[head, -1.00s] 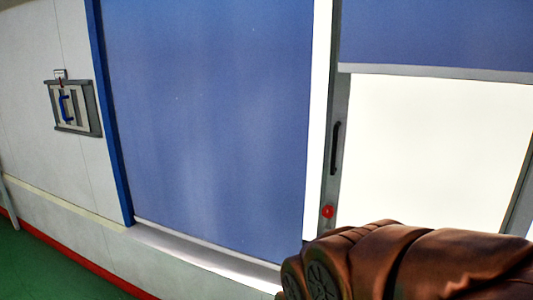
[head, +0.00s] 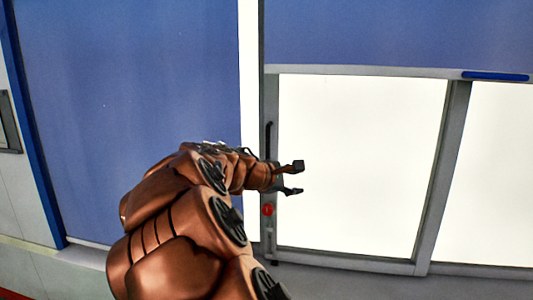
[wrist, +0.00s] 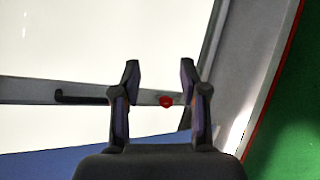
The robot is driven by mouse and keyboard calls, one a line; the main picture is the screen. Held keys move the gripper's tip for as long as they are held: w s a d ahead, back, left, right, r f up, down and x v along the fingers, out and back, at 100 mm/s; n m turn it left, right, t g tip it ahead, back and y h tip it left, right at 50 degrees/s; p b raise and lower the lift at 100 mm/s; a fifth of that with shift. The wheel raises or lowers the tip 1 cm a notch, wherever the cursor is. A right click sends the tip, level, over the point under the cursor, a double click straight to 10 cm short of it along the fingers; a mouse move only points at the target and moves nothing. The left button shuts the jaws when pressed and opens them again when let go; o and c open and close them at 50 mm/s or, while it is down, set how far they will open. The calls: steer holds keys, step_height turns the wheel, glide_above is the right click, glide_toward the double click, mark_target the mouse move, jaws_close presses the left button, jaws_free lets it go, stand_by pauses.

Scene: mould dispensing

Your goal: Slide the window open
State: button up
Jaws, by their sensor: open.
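The window (head: 360,165) is a bright pane in a grey frame. Its left upright (head: 270,245) carries a dark vertical handle (head: 268,140) and a red round knob (head: 267,210) below it. My gripper (head: 296,179) is open and empty, in front of the pane just right of the upright. In the wrist view the two fingers of my gripper (wrist: 159,75) stand apart, with the red knob (wrist: 166,101) showing between them. The handle (wrist: 80,98) lies left of the fingers there. I cannot tell how far the fingertips are from the frame.
A blue blind (head: 130,100) covers the left pane, and another blue blind (head: 390,35) hangs over the top of the right side. A grey upright (head: 443,170) divides the panes at the right. In the wrist view, green floor (wrist: 290,130) shows at the right.

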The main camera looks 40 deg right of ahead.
steer(key=w+d+r+n+t+h, duration=0.3)
steer(key=w+d+n, duration=0.4)
steer(key=w, duration=0.4)
steer(key=n+t, duration=0.4)
steer(key=n, duration=0.5)
glide_toward(267, 150)
steer(key=x, duration=0.3)
steer(key=shift+x, duration=1.5)
steer(key=shift+p+x, duration=0.8)
steer(key=shift+x, duration=1.6)
steer(key=shift+f, duration=0.2)
steer(key=shift+c, duration=0.2)
steer(key=shift+w, duration=0.1)
jaws_close()
